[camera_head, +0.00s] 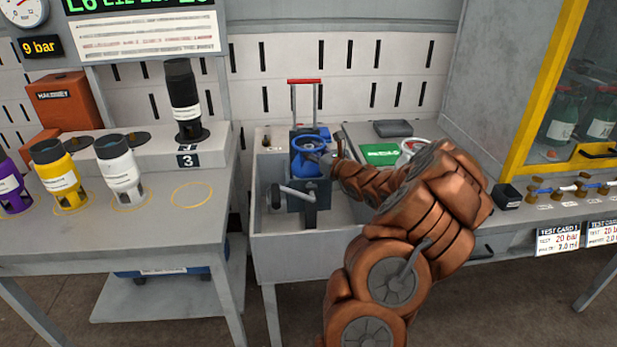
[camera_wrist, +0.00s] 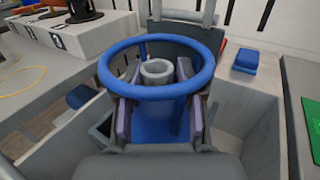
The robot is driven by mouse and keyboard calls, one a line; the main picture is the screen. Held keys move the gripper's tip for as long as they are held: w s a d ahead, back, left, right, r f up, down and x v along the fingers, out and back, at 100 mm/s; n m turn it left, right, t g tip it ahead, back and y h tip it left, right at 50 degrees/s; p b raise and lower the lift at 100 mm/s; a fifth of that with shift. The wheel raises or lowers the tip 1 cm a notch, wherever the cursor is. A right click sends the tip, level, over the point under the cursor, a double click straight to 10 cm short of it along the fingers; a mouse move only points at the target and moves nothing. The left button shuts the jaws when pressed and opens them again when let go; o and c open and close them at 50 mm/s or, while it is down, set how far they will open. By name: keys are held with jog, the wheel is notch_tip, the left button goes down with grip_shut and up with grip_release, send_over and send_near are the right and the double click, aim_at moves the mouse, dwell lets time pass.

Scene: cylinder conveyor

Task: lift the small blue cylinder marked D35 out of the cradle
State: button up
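In the head view a blue ring (camera_head: 308,143) and blue body sit at the top of a blue and dark cradle (camera_head: 308,196) in the grey basin. I cannot read a D35 mark. My gripper (camera_head: 330,162) reaches in from the right, close to the ring. In the wrist view the blue ring (camera_wrist: 103,82) surrounds a short grey hollow neck (camera_wrist: 157,70). The two fingers of my gripper (camera_wrist: 158,108) stand apart on either side, with blue surface between them. Contact with the blue part cannot be made out.
The grey basin wall (camera_head: 300,256) surrounds the cradle. A red-topped handle (camera_head: 304,81) rises behind it. Green (camera_head: 381,154) and dark (camera_head: 393,128) items lie to the right. White (camera_head: 121,175), yellow (camera_head: 64,180) and black (camera_head: 182,95) cylinders stand on the left bench.

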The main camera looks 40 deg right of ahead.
grip_shut()
jog(key=shift+d, duration=0.1)
dwell(0.4)
